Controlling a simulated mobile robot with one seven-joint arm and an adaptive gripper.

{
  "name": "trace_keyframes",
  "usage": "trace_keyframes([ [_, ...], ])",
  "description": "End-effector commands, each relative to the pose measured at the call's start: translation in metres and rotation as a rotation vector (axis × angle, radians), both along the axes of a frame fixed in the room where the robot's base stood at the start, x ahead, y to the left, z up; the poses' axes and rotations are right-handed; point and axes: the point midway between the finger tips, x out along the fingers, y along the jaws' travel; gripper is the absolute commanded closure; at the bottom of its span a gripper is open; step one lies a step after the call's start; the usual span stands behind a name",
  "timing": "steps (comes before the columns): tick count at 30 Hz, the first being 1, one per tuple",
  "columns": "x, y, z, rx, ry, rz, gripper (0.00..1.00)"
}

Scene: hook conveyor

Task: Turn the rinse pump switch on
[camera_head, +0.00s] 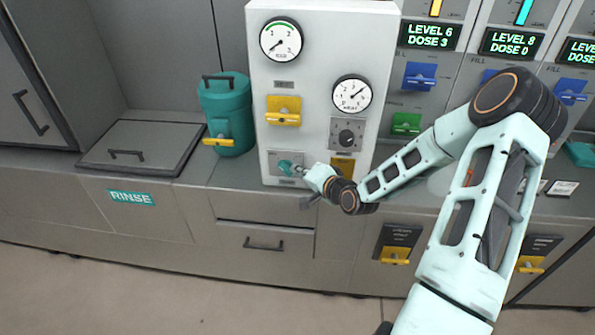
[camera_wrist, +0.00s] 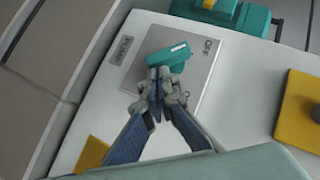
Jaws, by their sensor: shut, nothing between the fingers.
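The pump switch (camera_head: 285,167) is a teal knob on a grey plate low on the left of the white panel. In the wrist view the teal knob (camera_wrist: 172,55) has a bar lying slantwise, its right end toward the printed "OFF". A label that seems to read "PUMP" sits left of it on the panel. My gripper (camera_head: 303,171) is right beside the knob in the head view. In the wrist view its fingertips (camera_wrist: 160,80) are together with nothing between them, at the knob's near edge. I cannot tell whether they touch it. They hide part of the knob.
Above the switch are a yellow handle (camera_head: 284,110), a black knob (camera_head: 346,137) and two gauges. A yellow part (camera_head: 342,166) is right of the switch, partly behind my arm. A teal canister (camera_head: 228,115) stands left of the panel.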

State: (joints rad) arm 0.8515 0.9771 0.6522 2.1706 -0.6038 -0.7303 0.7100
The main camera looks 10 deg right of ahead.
Motion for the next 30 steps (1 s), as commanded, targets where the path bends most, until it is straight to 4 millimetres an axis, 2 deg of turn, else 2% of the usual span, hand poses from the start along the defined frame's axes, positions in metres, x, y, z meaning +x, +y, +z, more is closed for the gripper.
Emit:
trace_keyframes([
  [8, 0.000, 0.000, -0.013, 0.140, -0.043, -0.003, 1.00],
  [30, 0.002, 0.009, -0.044, 0.786, -0.255, 0.001, 1.00],
])
